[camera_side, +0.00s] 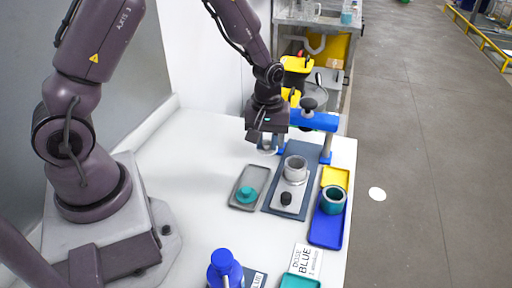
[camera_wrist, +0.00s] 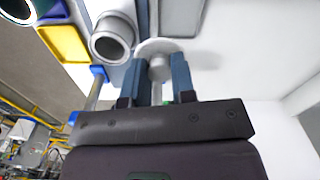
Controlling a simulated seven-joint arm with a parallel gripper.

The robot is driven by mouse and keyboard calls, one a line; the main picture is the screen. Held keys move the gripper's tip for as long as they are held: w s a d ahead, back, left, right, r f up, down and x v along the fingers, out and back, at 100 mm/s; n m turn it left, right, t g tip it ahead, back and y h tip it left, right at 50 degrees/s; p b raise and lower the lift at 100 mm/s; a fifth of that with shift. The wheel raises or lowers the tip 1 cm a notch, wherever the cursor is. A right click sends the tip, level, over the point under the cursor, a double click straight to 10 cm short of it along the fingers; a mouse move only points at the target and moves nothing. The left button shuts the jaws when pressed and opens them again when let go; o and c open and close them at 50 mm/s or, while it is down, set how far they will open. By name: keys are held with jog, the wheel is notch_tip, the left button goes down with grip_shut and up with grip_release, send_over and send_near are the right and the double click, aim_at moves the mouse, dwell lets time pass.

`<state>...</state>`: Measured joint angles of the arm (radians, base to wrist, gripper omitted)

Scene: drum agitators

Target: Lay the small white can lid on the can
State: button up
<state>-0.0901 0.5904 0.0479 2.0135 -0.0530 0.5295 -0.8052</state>
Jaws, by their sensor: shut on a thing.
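My gripper (camera_side: 266,140) is raised over the white table, behind and to the left of the grey can in the side view. In the wrist view its blue fingers (camera_wrist: 160,75) are shut on the knob of the small white can lid (camera_wrist: 152,46). The lid shows only as a small pale shape (camera_side: 268,149) under the gripper in the side view. The open grey can (camera_side: 296,168) stands on a dark blue-grey board (camera_side: 272,205). In the wrist view the can (camera_wrist: 110,45) is just left of the lid, apart from it.
A blue clamp-like frame (camera_side: 318,121) with a dark knob stands behind the can. A teal can (camera_side: 333,198) stands right on a blue tray (camera_side: 325,235), beside a yellow tray (camera_side: 337,176). A blue bottle (camera_side: 224,268) stands in front.

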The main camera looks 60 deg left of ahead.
jog(key=w+d+r+m, duration=0.2)
jog(key=w+d+r, duration=0.1)
jog(key=w, duration=0.4)
jog(key=shift+s+d+f, duration=0.1)
jog(key=shift+f, duration=1.5)
jog(key=shift+s+d+f, duration=0.1)
jog(key=shift+f, duration=1.5)
jog(key=shift+f, duration=0.25)
jog(key=o, duration=1)
jog(key=shift+o, duration=0.3)
jog(key=shift+o, duration=1.2)
